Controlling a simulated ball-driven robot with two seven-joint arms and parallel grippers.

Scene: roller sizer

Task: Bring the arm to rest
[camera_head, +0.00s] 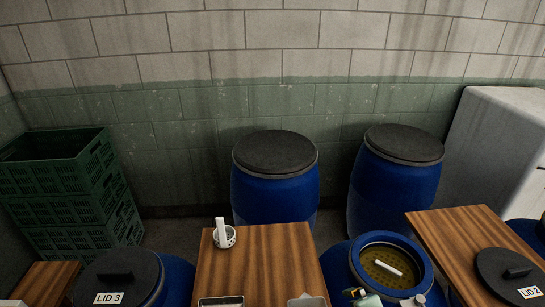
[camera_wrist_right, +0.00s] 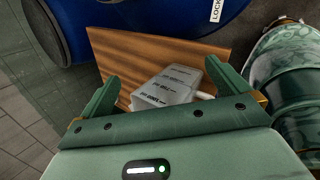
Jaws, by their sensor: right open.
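My right gripper (camera_wrist_right: 162,72) is open in the right wrist view, its two green fingers spread wide with nothing held between them. Beyond and between the fingers lies a grey block (camera_wrist_right: 165,88) with dark print, on a wooden board (camera_wrist_right: 150,48). In the head view, a small green and brass part (camera_head: 362,296) at the bottom edge, in front of the open blue drum, looks like part of my right gripper; the rest is cut off. My left gripper shows in neither view.
An open blue drum (camera_head: 341,269) has a white roller (camera_head: 388,267) on its yellowish perforated inside. Green crates (camera_head: 65,190) stand left; closed drums stand behind.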

